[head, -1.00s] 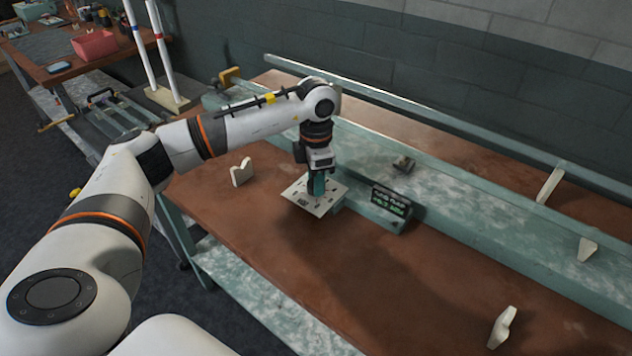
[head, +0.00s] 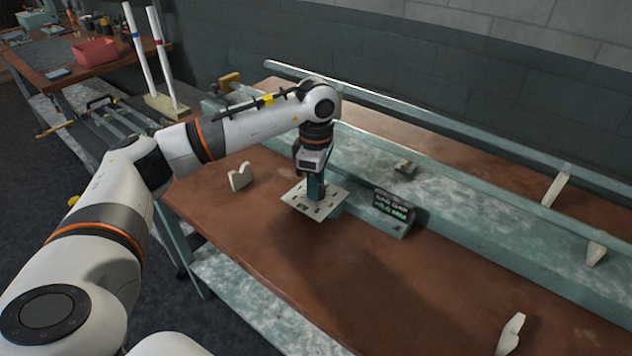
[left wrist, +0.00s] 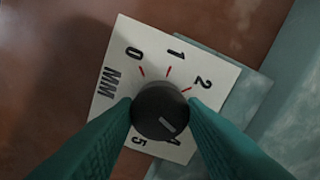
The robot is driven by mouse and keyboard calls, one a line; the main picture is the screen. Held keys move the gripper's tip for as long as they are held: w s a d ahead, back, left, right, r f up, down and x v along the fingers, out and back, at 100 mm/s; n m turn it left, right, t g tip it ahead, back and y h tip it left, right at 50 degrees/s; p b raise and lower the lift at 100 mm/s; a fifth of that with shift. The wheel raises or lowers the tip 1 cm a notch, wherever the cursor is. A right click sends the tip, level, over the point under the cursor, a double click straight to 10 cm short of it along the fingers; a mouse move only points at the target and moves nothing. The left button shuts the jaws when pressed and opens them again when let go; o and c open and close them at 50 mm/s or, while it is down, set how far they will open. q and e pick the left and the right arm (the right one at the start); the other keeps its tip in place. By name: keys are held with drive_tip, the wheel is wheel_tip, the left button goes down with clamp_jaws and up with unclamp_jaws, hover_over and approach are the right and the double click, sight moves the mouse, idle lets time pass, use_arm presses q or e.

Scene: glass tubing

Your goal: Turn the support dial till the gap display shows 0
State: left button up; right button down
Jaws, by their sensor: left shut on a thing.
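The support dial is a black round knob (left wrist: 160,110) on a white plate (left wrist: 108,110) marked MM, with numbers and red ticks. The marks 0, 1, 2 and 5 are readable in the left wrist view; another, apparently 4, is partly covered. The knob's grey pointer line aims to the lower right, towards that covered mark. My left gripper (left wrist: 160,112) is shut on the knob, one teal finger on each side. In the head view, my left gripper (head: 315,197) reaches down onto the plate (head: 333,204). The gap display (head: 394,213) shows green characters too small to read surely.
The dial plate sits on a brown workbench (head: 280,255), beside a long teal rail (head: 480,215). Cream V-shaped supports stand at the left (head: 240,177) and front right (head: 510,334). The bench between display and front right support is clear.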

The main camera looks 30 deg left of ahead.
use_arm(q)
drive_tip(key=shift+r, duration=0.15)
drive_tip(key=o, duration=1)
wheel_tip(320, 180, up, 12)
drive_tip(key=shift+b, duration=0.4)
